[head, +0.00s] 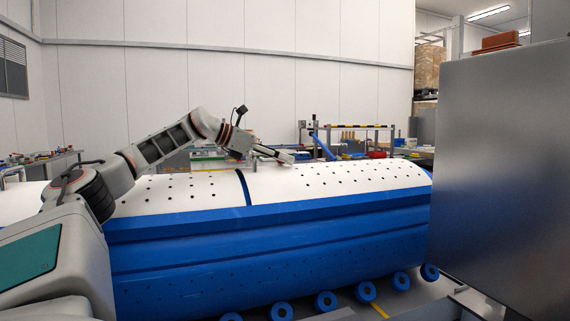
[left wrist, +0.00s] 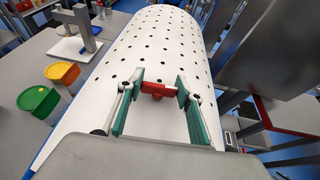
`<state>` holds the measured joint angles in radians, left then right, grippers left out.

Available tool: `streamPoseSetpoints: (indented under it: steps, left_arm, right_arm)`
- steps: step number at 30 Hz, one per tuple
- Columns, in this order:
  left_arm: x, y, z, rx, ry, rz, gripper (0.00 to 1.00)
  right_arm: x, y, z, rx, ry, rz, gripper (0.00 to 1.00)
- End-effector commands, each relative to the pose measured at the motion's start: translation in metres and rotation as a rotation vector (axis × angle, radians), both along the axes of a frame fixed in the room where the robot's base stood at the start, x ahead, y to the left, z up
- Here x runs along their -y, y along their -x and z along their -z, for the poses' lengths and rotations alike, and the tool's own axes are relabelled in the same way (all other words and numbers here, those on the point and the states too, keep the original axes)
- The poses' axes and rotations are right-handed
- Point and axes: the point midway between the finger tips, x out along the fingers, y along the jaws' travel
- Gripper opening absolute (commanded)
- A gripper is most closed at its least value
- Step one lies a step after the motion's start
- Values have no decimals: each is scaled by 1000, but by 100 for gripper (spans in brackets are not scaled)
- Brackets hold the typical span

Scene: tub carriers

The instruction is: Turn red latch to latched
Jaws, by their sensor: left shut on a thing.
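The red latch (left wrist: 157,89) is a small T-shaped piece on the white perforated top of a long tub carrier (head: 340,176). My left gripper (left wrist: 157,84) has its green-padded fingers on both sides of the latch and is shut on it. In the head view my left arm reaches over the carrier from the left, and the left gripper (head: 278,157) is low at its top surface. I cannot make out the latch in the head view. My right gripper is in neither view.
A large grey metal cabinet (head: 500,150) stands close on the right. Blue rollers (head: 326,300) line the carrier's lower edge. In the left wrist view, an orange tub (left wrist: 62,73) and a green tub (left wrist: 38,103) stand on a table left of the carrier.

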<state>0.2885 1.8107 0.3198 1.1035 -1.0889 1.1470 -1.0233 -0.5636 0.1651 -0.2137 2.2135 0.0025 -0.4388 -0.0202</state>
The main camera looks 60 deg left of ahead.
Motion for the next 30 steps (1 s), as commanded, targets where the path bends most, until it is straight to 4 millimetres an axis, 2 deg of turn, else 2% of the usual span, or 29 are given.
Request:
streamPoseSetpoints:
  steps: [1, 13, 22, 23, 24, 30]
  left_arm:
    - [-1, -3, 7, -11, -3, 11, 14]
    - [0, 0, 2, -4, -3, 66, 14]
    - [0, 0, 2, -5, -2, 66, 14]
    - [0, 0, 2, -5, -2, 66, 43]
    - [0, 0, 2, -5, -2, 66, 54]
    - [0, 0, 2, -4, -2, 65, 54]
  right_arm:
    - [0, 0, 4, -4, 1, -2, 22]
    - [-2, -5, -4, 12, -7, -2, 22]
    - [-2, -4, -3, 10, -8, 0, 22]
    - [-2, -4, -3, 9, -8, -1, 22]
    - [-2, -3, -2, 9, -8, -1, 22]
    - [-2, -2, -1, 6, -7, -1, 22]
